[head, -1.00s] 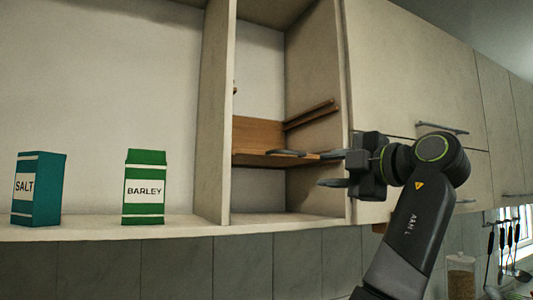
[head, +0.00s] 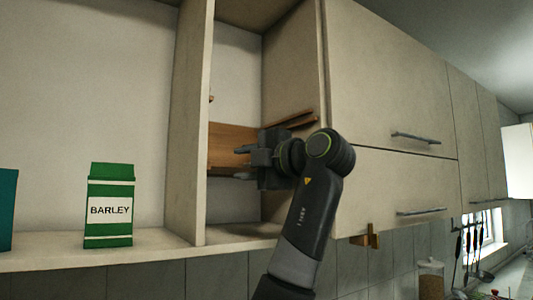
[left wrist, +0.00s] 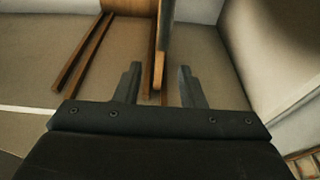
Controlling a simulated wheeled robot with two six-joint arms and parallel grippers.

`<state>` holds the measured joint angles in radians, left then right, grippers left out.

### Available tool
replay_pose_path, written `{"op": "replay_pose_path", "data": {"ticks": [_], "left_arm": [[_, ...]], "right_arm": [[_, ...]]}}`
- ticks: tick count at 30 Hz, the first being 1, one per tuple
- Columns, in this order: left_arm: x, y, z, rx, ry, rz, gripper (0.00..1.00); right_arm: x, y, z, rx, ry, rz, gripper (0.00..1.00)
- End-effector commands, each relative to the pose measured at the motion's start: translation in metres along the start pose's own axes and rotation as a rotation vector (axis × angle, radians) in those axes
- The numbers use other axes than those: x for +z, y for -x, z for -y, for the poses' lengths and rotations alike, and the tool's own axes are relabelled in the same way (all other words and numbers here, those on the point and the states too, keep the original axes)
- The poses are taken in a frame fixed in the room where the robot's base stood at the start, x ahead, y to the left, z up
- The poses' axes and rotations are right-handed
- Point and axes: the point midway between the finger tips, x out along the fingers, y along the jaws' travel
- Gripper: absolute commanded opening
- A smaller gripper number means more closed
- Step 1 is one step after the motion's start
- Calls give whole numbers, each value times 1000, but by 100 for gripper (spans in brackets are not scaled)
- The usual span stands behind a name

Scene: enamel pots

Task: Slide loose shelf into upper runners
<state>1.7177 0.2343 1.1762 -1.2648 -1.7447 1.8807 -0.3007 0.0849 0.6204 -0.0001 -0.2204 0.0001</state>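The loose shelf is a brown wooden board (head: 228,146) low in the narrow open cabinet bay. In the left wrist view its front edge (left wrist: 162,60) points between my left fingers. The upper runners (head: 290,121) are a pair of wooden strips on the bay's right wall, above the board. They also show at the left of the left wrist view (left wrist: 82,55). My left gripper (head: 243,160) is at the bay's opening, its fingers open on either side of the shelf's edge, with gaps visible. The arm hides part of the shelf. My right gripper is not in view.
A green barley box (head: 110,205) and a teal box (head: 7,208), cut off by the frame, stand on the ledge left of the bay. An upright divider (head: 187,130) bounds the bay's left side. Closed cabinet doors (head: 390,90) are on the right.

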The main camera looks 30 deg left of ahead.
Motion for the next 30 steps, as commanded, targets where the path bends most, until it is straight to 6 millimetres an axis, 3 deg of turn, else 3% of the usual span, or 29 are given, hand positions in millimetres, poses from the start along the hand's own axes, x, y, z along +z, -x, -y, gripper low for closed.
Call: {"op": "replay_pose_path", "data": {"ticks": [3, 9, 22, 30], "left_arm": [[0, -23, -2, -1, 0, -3, 36], [0, -48, -2, 0, 0, -2, 36], [0, -56, 0, 0, 0, 0, 36], [0, -56, 0, 0, 0, 0, 1]], "right_arm": [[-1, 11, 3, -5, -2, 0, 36], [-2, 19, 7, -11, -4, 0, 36], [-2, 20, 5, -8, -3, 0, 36], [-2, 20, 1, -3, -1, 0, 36]]}}
